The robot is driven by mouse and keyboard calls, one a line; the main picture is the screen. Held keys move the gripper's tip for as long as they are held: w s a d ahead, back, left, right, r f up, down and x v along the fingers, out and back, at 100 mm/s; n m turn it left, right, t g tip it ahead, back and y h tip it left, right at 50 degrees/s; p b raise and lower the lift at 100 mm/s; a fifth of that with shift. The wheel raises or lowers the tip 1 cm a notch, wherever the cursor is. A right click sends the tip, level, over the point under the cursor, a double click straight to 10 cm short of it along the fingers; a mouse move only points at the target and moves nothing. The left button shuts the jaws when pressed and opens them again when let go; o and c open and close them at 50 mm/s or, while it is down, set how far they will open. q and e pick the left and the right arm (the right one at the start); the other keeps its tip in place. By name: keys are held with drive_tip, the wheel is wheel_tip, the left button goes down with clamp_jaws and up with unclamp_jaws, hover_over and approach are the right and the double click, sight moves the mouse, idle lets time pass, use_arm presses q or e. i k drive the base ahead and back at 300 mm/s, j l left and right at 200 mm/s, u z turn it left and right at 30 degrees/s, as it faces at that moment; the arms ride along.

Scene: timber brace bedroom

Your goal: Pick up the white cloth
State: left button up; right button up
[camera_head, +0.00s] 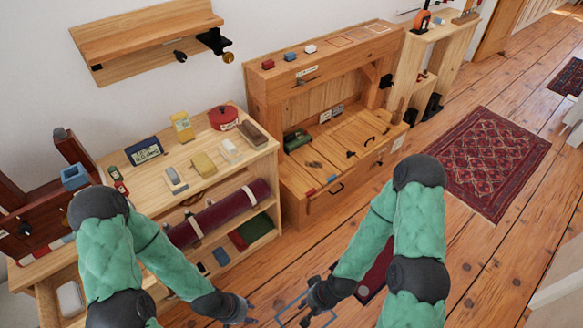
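I cannot make out with certainty which thing is the white cloth. A small whitish item (229,147) lies on the wooden desk top (150,190), too small to identify. A pale rounded item (70,298) sits low in the desk's left end. My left gripper (250,311) is low in the picture, in front of the desk and over the floor. My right gripper (298,316) is to its right, at the bottom edge, near a blue square outline (290,301). Both grippers are dark and small here, and their finger opening is unclear. No cloth is visible in either.
The desk top holds a red round pot (223,117), yellow items and small boxes. A dark red roll (222,211) lies on its shelf below. A wooden bench cabinet (340,150) stands to the right. A patterned red rug (490,160) lies on open floor.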

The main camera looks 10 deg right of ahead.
sight(70, 297)
drive_tip(key=u, duration=0.8)
drive_tip(key=k+l+u, duration=0.1)
drive_tip(key=u, duration=1.15)
drive_tip(key=l, duration=0.5)
drive_tip(key=i+l, duration=0.15)
drive_tip(key=l, duration=0.3)
drive_tip(key=l+u, duration=0.2)
drive_tip(key=u, duration=0.25)
drive_tip(key=l+u, duration=0.25)
drive_tip(key=u, duration=0.15)
drive_tip(key=l+u, duration=0.2)
drive_tip(key=u, duration=0.25)
